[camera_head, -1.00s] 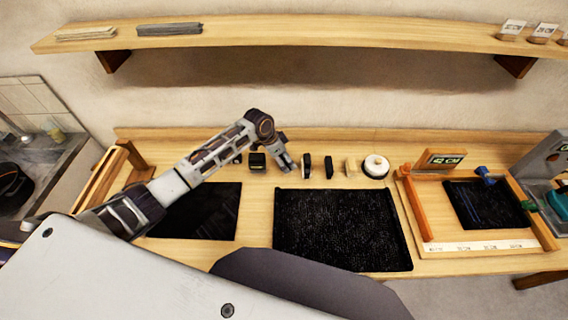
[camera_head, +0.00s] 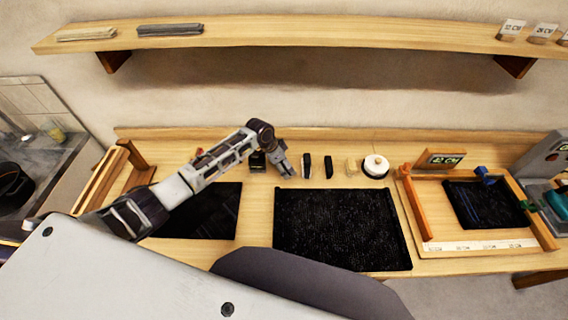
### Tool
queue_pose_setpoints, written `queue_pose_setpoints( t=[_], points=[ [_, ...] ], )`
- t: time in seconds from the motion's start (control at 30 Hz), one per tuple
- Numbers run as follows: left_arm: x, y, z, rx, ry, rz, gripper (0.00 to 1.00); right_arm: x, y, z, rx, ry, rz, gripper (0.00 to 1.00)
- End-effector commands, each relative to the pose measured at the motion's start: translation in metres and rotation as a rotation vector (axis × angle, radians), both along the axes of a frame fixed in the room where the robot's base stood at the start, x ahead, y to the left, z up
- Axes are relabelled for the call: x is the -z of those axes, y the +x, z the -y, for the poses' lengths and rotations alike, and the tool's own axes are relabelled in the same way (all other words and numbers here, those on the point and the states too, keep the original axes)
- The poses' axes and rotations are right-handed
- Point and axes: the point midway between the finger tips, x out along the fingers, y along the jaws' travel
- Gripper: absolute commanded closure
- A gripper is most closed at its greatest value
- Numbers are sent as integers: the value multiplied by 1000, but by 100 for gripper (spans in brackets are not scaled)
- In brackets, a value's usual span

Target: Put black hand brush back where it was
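Several small items stand in a row along the back of the wooden workbench. A dark block with a pale side (camera_head: 307,166) stands just right of my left gripper, and a narrower black block (camera_head: 328,167) stands beside it. Either could be the black hand brush; I cannot tell which. Another small black object (camera_head: 257,161) stands partly behind my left arm. My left gripper (camera_head: 287,171) points down close to the bench top, left of the dark block with the pale side. Its fingers are too small to show whether they are open or hold anything. My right gripper is out of view.
A dark glossy panel (camera_head: 215,215) and a speckled black mat (camera_head: 340,230) lie on the bench. A pale block (camera_head: 351,167) and a white roll (camera_head: 375,166) stand farther right. A wooden frame (camera_head: 418,208) is at right. A long shelf (camera_head: 300,31) overhangs the back.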

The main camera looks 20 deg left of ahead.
Motion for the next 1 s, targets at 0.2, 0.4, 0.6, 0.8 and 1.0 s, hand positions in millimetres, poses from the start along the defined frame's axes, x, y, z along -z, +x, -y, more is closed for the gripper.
queue_pose_setpoints(
  t=[0.2, 0.4, 0.6, 0.8, 1.0],
  points=[
    [3, 0, 0, 0, 0, 0, 1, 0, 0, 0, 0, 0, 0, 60],
    [3, 0, 0, 0, 0, 0, 0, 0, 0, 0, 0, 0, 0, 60],
    [2, 0, 0, 0, 0, 0, 0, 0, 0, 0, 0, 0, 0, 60],
    [-5, -1, -1, 1, 0, 0, 0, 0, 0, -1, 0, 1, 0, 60],
    [-19, -4, -7, -1, 1, 1, 0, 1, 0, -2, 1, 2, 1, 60]
  ],
)
